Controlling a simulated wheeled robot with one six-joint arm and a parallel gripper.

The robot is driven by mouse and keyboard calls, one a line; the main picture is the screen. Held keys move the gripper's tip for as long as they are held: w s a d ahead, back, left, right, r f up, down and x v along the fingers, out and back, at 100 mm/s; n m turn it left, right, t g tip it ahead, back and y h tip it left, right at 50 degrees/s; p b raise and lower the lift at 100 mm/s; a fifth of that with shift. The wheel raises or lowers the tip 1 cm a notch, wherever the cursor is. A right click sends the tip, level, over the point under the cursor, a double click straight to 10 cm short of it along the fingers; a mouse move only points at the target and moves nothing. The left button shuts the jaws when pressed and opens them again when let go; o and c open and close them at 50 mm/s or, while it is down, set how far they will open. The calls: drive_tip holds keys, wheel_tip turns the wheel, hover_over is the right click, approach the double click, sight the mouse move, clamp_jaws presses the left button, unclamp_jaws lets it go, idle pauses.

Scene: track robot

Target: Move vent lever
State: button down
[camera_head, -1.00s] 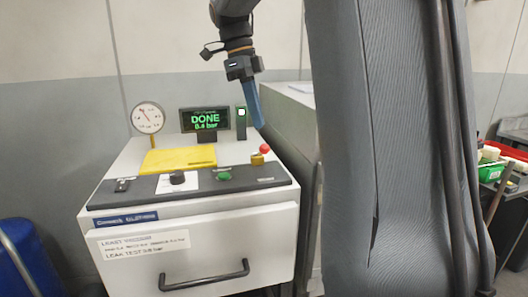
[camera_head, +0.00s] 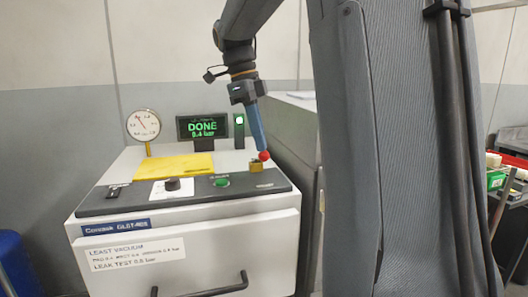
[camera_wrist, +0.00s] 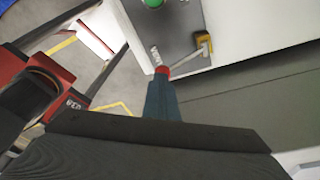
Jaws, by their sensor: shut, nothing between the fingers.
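The vent lever has a red ball knob (camera_head: 264,156) and a yellow base (camera_head: 256,165) at the right end of the machine's dark control panel. In the wrist view the lever's pale rod (camera_wrist: 188,57) runs from its yellow base to the red knob (camera_wrist: 162,70). My gripper (camera_head: 260,146) is shut, its blue fingers pointing down with the tips at the knob. In the wrist view the fingertips (camera_wrist: 161,78) overlap the knob's near side. I cannot tell whether they touch it.
The display (camera_head: 203,127) reads DONE, 0.4 bar. A round gauge (camera_head: 143,125) stands at the back left. A green button (camera_head: 221,182) and black knob (camera_head: 173,184) share the panel. A yellow pad (camera_head: 176,166) lies behind it. A grey cabinet stands to the right.

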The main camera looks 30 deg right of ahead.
wheel_tip(320, 180, down, 3)
drive_tip(key=shift+f+b, duration=0.2)
drive_tip(key=shift+b, duration=0.45)
drive_tip(key=shift+w+a+r+p, duration=0.15)
drive_tip(key=shift+r+p, duration=0.1)
drive_tip(key=shift+p, duration=0.05)
drive_tip(key=shift+w+a+r+p, duration=0.2)
drive_tip(key=shift+w+a+p, duration=0.2)
drive_tip(key=shift+w+a, duration=0.1)
drive_tip(key=shift+w+a+r+p, duration=0.15)
drive_tip(key=shift+w+a+p, duration=0.25)
drive_tip(key=shift+w, duration=0.05)
drive_tip(key=b+v, duration=0.1)
drive_tip(key=v, duration=0.6)
drive_tip(key=shift+r, duration=0.4)
drive_tip(key=shift+a, duration=0.1)
